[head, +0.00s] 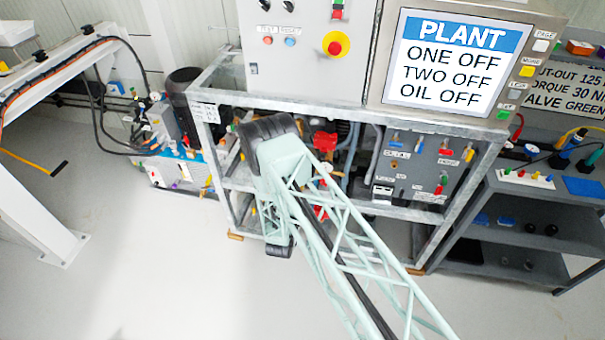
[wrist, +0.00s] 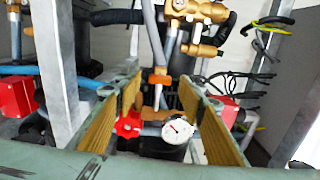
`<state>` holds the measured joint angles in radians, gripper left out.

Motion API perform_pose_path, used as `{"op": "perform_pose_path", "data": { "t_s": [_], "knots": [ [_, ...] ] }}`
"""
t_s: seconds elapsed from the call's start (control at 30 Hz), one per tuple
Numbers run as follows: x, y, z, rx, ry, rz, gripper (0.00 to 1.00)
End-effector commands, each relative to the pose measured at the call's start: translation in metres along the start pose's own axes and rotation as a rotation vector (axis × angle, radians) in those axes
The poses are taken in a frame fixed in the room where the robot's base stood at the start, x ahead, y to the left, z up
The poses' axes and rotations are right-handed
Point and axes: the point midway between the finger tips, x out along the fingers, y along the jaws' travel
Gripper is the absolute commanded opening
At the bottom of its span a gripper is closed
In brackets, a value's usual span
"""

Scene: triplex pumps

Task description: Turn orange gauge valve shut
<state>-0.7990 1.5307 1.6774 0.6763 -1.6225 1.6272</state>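In the wrist view, my gripper (wrist: 162,92) is open, with its two tan-padded fingers apart. A small orange fitting (wrist: 159,78) on an upright pipe shows between the fingertips; it looks like the orange gauge valve, though its handle is hard to make out. No contact with either finger shows. Below it are a red handwheel (wrist: 128,124) and a round white gauge (wrist: 178,130), both between the fingers as seen from the wrist. In the head view, my arm covers the gripper and the valve.
Brass fittings (wrist: 197,12) and dark hoses are above the gap. Red boxes (wrist: 15,96) and grey frame posts (wrist: 53,50) stand to the sides. In the head view, the pump frame (head: 206,112) stands under the PLANT screen (head: 455,58). The floor (head: 150,270) is clear in front.

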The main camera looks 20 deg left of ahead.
Motion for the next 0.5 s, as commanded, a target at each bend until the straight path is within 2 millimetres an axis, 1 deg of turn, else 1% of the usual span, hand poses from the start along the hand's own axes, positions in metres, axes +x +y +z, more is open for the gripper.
{"op": "perform_pose_path", "data": {
  "t_s": [0.03, 0.3, 0.5],
  "knots": [
    [-0.007, 0.000, 0.000, -0.001, -0.002, 0.001, 0.36],
    [-0.047, 0.001, 0.001, -0.001, -0.002, 0.001, 0.36],
    [-0.073, 0.000, 0.000, -0.001, -0.002, 0.001, 0.36]
  ]
}}
